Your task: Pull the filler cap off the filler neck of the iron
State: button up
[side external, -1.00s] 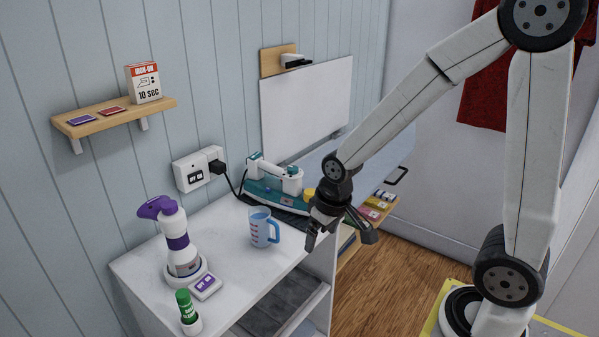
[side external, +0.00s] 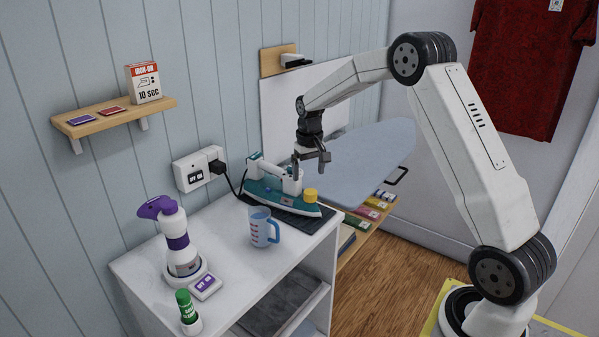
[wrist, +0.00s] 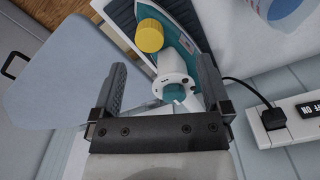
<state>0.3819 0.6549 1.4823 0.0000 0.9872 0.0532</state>
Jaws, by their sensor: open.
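The teal and white iron (side external: 275,190) rests on a dark mat on the white cabinet top. The yellow filler cap (side external: 310,195) sits at the iron's front end in the side view. In the wrist view the cap (wrist: 149,36) shows beyond my fingertips, beside the iron's white body (wrist: 172,72). My gripper (side external: 311,166) is open and empty above the iron, pointing down, apart from the cap. In the wrist view my gripper (wrist: 162,72) has its two fingers spread either side of the white part. The filler neck under the cap is hard to make out.
A measuring jug (side external: 262,227) stands in front of the iron. A purple spray bottle (side external: 170,240) and a green-capped stick (side external: 187,310) are farther left. The socket (side external: 196,170) and its cord are behind. An ironing board (side external: 365,160) lies to the right.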

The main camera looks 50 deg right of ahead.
aim_at(311, 192)
jog(key=shift+w+d, duration=0.2)
jog(key=shift+d, duration=0.35)
jog(key=shift+w+d, duration=0.15)
jog(key=shift+d, duration=0.4)
jog(key=shift+f, duration=0.1)
jog(key=shift+f, duration=3.9)
grip_shut()
jog(key=shift+r, duration=0.2)
